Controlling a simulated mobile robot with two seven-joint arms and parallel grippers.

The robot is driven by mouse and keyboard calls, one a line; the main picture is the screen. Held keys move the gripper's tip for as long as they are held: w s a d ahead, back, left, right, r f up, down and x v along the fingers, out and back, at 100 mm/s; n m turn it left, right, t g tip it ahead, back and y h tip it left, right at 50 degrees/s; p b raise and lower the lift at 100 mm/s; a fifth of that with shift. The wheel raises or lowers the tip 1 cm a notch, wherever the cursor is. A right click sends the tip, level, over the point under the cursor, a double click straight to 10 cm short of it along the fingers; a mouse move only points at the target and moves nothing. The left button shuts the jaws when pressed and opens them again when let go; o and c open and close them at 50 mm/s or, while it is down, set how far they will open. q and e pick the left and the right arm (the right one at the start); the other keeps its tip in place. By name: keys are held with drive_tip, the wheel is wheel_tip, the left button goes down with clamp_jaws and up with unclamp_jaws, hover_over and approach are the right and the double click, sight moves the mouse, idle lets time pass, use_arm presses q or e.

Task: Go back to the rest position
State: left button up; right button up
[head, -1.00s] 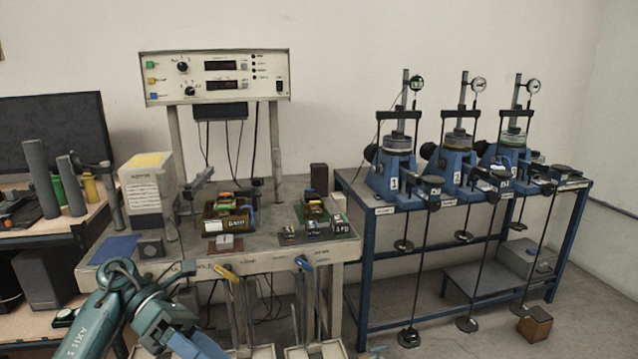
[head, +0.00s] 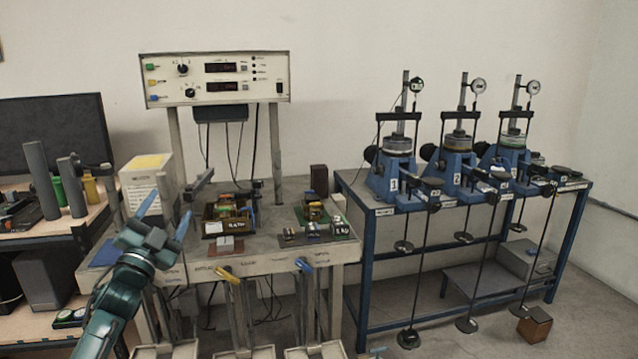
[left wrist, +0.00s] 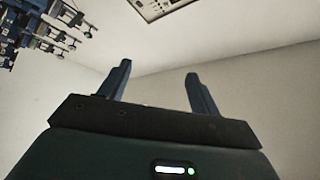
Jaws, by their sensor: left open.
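My left gripper (head: 166,213) is raised in front of the left part of the grey bench, its two blue fingers apart and pointing up. Nothing is between them. In the left wrist view the open fingers (left wrist: 160,85) stand against bare wall, also empty. My left arm (head: 112,305) comes in from the lower left.
The grey bench (head: 290,255) carries a black box (head: 228,216) and small blocks. Yellow (head: 226,274) and blue (head: 304,265) levers stick out at its front edge. A control panel (head: 215,77) stands above. A blue rack (head: 460,262) with several presses stands right.

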use_arm(q)
drive_tip(key=w+a+f+n+g+y, duration=0.1)
drive_tip(key=a+f+n+g+y, duration=0.15)
drive_tip(key=f+n, duration=0.3)
drive_tip(key=a+f+n+g+y, duration=0.2)
drive_tip(key=f+n+g+y, duration=0.15)
drive_tip(key=f, duration=0.35)
drive_tip(key=s+d+f+g+h, duration=0.1)
drive_tip(key=s+d+f+h, duration=0.1)
drive_tip(key=s+d+f, duration=0.55)
drive_tip(key=s+d+f+m+g+h, duration=0.1)
drive_tip(key=s+d+f+g+h, duration=0.3)
drive_tip(key=s+f, duration=0.65)
drive_tip(key=s+d+f, duration=0.2)
drive_tip(key=s+d, duration=0.1)
drive_tip(key=s, duration=0.3)
drive_tip(key=s+d+f+g, duration=0.1)
drive_tip(key=s+d, duration=0.2)
drive_tip(key=s, duration=0.4)
drive_tip(key=s+d+f+n, duration=0.1)
drive_tip(key=s+d+f, duration=0.1)
drive_tip(key=s, duration=0.5)
drive_tip(key=shift+s+d+f+y, duration=0.25)
drive_tip(key=shift+d+f+y, duration=0.1)
drive_tip(key=shift+d, duration=0.35)
